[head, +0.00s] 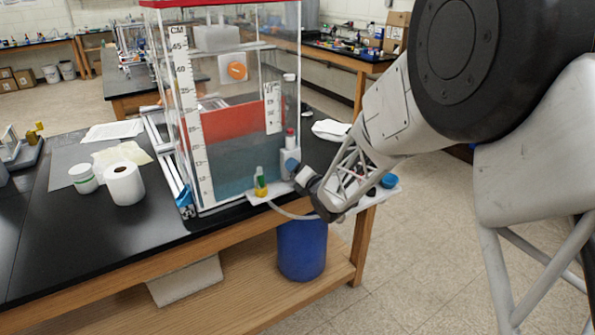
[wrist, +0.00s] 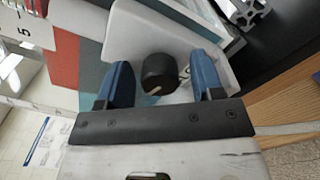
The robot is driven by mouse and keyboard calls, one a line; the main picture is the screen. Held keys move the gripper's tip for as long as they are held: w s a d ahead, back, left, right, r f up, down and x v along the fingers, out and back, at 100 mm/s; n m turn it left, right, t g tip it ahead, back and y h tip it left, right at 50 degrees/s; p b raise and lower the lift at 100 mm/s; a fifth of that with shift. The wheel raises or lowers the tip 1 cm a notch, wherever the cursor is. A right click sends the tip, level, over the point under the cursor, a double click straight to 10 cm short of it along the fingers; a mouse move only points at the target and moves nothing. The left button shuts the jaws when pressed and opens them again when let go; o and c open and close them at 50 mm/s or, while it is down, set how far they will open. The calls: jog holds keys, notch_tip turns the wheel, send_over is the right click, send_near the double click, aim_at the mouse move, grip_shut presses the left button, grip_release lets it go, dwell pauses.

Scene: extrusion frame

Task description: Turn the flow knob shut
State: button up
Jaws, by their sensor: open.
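The flow knob (wrist: 160,72) is black and round, with a pale pointer mark on its lower edge in the wrist view. It sits against a white block (wrist: 135,30). My gripper (wrist: 163,80) is open, with one blue finger on each side of the knob and a visible gap on both sides. In the head view, my gripper (head: 294,168) reaches the lower right corner of the clear tank (head: 225,120); the knob cannot be made out there.
The tank holds red and teal layers. A small green and yellow bottle (head: 260,182) stands close to the left of my gripper. A blue barrel (head: 302,250) is below. A paper roll (head: 124,184) and a jar (head: 83,179) stand on the black bench at left.

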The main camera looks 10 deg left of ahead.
jog(key=shift+c, duration=0.4)
jog(key=c, duration=0.8)
jog(key=shift+c, duration=0.2)
